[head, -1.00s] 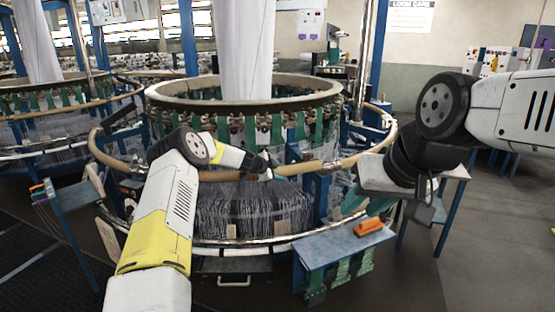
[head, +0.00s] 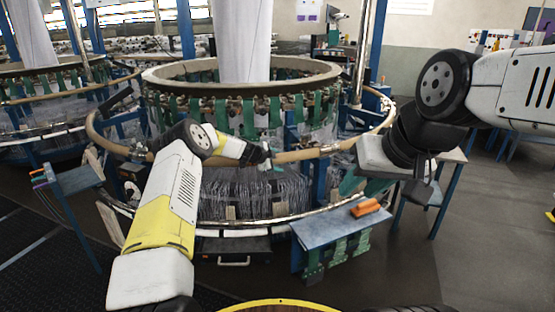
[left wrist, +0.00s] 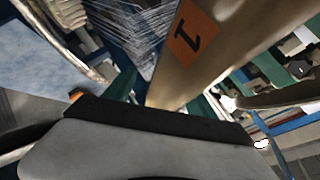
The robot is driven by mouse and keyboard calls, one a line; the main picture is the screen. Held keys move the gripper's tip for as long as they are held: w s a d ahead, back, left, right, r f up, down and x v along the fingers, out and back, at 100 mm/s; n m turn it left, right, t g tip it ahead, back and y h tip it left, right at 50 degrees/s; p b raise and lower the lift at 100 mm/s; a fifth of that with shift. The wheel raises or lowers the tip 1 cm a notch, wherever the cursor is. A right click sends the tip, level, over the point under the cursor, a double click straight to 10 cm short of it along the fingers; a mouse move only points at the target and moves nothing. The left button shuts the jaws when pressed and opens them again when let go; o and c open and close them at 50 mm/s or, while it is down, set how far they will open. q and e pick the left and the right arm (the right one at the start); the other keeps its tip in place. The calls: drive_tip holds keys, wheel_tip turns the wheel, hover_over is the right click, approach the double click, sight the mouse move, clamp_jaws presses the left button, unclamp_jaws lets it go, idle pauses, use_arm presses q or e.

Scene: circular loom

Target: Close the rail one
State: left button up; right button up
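The rail (head: 300,155) is a tan curved bar running around the front of the circular loom. In the left wrist view, a tan rail (left wrist: 208,62) with an orange label marked 1 runs diagonally, close to the camera. My left gripper (head: 270,162) is at the front of the rail, at or against it; contact is unclear. Its fingers are too small in the head view, and the grey and black gripper body hides them in the wrist view. My right gripper (head: 418,192) hangs at the right, apart from the rail, above a side table; its fingers are not clear.
A blue-grey table (head: 335,228) with an orange object (head: 365,207) stands at the front right of the loom. The loom's upper ring (head: 240,75) and green straps are behind the rail. Another side table (head: 75,180) is at left.

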use_arm(q)
drive_tip(key=shift+r, duration=0.15)
drive_tip(key=shift+a+r, duration=0.15)
drive_tip(key=v, duration=0.7)
drive_tip(key=shift+s, duration=0.2)
